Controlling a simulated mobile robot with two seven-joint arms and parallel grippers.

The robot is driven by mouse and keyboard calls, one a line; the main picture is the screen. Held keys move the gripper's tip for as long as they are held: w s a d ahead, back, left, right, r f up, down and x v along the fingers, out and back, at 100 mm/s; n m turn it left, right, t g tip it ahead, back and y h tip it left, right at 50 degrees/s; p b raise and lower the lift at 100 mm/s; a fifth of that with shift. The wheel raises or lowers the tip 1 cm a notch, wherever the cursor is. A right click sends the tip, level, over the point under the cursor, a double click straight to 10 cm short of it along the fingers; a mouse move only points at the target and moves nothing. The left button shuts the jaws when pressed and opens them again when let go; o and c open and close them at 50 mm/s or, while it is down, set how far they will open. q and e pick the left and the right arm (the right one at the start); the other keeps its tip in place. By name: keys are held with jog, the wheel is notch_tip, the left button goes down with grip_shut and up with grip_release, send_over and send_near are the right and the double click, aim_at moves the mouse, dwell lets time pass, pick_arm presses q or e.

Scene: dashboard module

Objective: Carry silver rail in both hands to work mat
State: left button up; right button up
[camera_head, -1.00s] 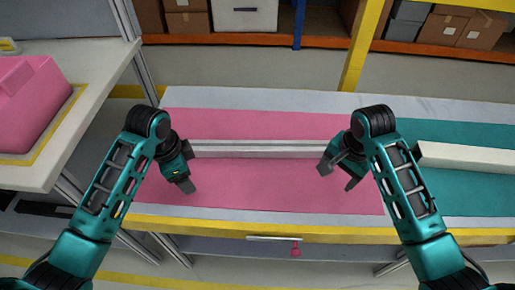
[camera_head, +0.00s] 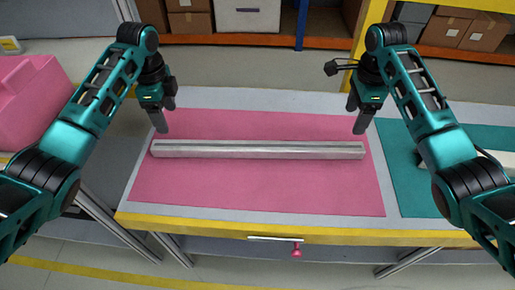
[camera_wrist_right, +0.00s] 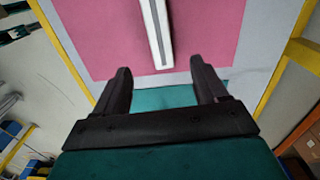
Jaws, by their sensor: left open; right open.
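The silver rail (camera_head: 258,149) lies flat across the pink work mat (camera_head: 255,186), running left to right. In the right wrist view one end of the rail (camera_wrist_right: 156,30) points toward the gap between my fingers, apart from them. My left gripper (camera_head: 163,118) is open and empty above the rail's left end. My right gripper (camera_head: 360,118) is open and empty above the rail's right end; its two fingers (camera_wrist_right: 160,85) stand wide apart in the right wrist view.
A teal mat (camera_head: 420,190) lies to the right with a pale bar (camera_head: 496,158) on it, partly hidden by my right arm. A pink case (camera_head: 28,100) stands at the left. A yellow edge (camera_head: 320,234) runs along the bench front. Shelves with boxes (camera_head: 248,15) stand behind.

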aim_at(177, 144)
pick_arm(q)
notch_tip(177, 144, down, 12)
jog(key=shift+f, duration=0.25)
pick_arm(e)
notch_tip(177, 144, down, 12)
jog(key=shift+f, duration=0.25)
pick_arm(q)
grip_shut()
pick_arm(e)
grip_shut()
pick_arm(q)
jog(key=shift+r, duration=0.1)
